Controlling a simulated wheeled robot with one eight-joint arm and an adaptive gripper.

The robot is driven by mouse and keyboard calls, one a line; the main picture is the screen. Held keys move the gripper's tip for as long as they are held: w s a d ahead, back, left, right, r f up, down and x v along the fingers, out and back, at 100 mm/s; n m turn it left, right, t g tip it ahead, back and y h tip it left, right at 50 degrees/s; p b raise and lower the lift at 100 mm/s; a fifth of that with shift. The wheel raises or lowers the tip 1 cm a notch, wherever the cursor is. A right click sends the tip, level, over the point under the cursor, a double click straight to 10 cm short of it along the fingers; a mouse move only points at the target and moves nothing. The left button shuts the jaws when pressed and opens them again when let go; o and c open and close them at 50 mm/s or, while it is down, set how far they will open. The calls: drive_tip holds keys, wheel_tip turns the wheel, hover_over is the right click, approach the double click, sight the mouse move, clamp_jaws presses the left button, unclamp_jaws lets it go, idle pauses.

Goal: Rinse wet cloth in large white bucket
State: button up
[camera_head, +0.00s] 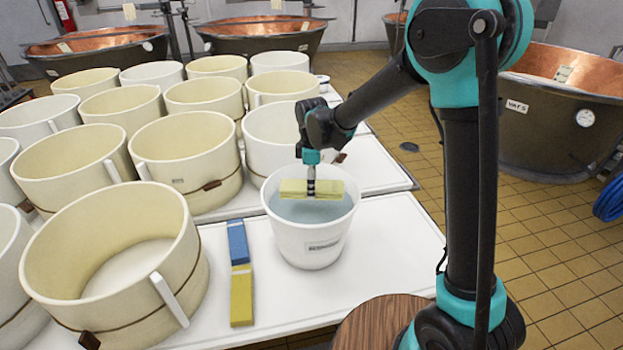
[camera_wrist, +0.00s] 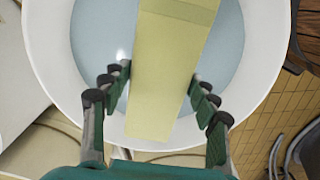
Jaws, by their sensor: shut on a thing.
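The large white bucket (camera_head: 308,248) stands on the white table and holds bluish water (camera_head: 309,211). My gripper (camera_head: 311,186) points down over its mouth, shut on a folded pale yellow cloth (camera_head: 333,187). The cloth lies level across the opening, near rim height; I cannot tell whether it touches the water. In the wrist view the cloth (camera_wrist: 165,75) runs between the fingers of my gripper (camera_wrist: 160,85), with the water and the bucket's white rim (camera_wrist: 268,45) around it.
A blue cloth (camera_head: 237,242) and a yellow cloth (camera_head: 241,295) lie end to end left of the bucket. Several cream tubs (camera_head: 185,155) crowd the table's left and back. Bare table (camera_head: 395,245) lies right of the bucket. A copper vat (camera_head: 555,120) stands on the tiled floor.

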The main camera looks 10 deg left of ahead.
wheel_tip(320, 180, down, 9)
drive_tip(key=shift+r, duration=0.15)
idle(0.6)
idle(1.8)
drive_tip(key=shift+r, duration=7.8)
